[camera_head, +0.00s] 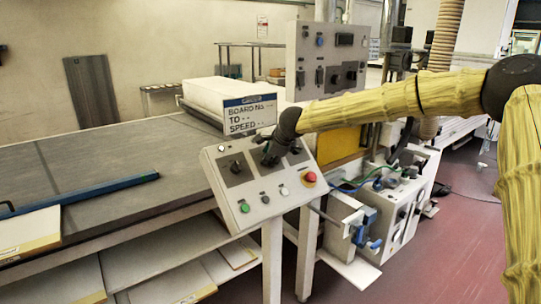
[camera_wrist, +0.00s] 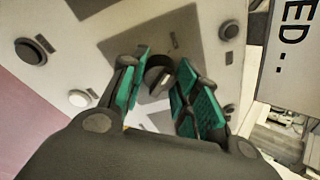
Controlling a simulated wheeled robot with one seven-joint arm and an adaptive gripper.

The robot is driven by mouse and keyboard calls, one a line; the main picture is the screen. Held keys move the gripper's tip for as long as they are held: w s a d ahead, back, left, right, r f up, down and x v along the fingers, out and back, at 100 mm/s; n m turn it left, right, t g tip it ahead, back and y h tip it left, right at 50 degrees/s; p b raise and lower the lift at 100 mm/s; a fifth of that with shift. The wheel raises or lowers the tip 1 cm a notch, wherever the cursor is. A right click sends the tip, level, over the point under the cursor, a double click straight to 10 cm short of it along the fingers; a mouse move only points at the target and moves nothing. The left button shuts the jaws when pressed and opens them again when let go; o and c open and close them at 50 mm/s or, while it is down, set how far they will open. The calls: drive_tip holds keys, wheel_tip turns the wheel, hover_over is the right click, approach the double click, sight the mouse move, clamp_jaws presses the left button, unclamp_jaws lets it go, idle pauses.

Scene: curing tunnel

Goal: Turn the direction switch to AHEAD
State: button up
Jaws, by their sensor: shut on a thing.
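A grey sloped control panel (camera_head: 262,220) stands at the front of the conveyor. It has two dark square plates with rotary knobs. The left knob (camera_head: 236,167) is uncovered in the head view. The label lettering is too small to read, so I cannot tell the switch's setting.
A red emergency button (camera_head: 309,179) is at the panel's right; a green button (camera_head: 244,208) is at its lower left. A taller switch box (camera_head: 320,60) rises behind my arm. Blue bar (camera_head: 100,193) lies on the conveyor.

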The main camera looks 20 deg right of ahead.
drive_tip(key=m+p, duration=0.3)
drive_tip(key=shift+r+m+g, duration=0.25)
drive_tip(key=shift+m+g, duration=0.05)
drive_tip(key=shift+g, duration=0.1)
drive_tip(key=m+p, duration=0.3)
drive_tip(key=m, duration=0.1)
drive_tip(key=shift+w+d+g, duration=0.1)
drive_tip(key=shift+w+g, duration=0.05)
drive_tip(key=shift+g, duration=0.15)
drive_tip(key=m+y+p, duration=0.1)
drive_tip(key=m, duration=0.3)
drive_tip(key=shift+f+m, duration=0.1)
drive_tip(key=shift+m, duration=0.2)
drive_tip(key=shift+w+d+m+g+y, duration=0.1)
drive_tip(key=shift+m+g+y, duration=0.05)
drive_tip(key=shift+m, duration=0.9)
drive_tip(key=shift+d+m+g+y, duration=0.1)
drive_tip(key=shift+m+g+y, duration=0.05)
drive_tip(key=shift+m, duration=0.9)
drive_tip(key=o, duration=1)
drive_tip(key=v, duration=1.2)
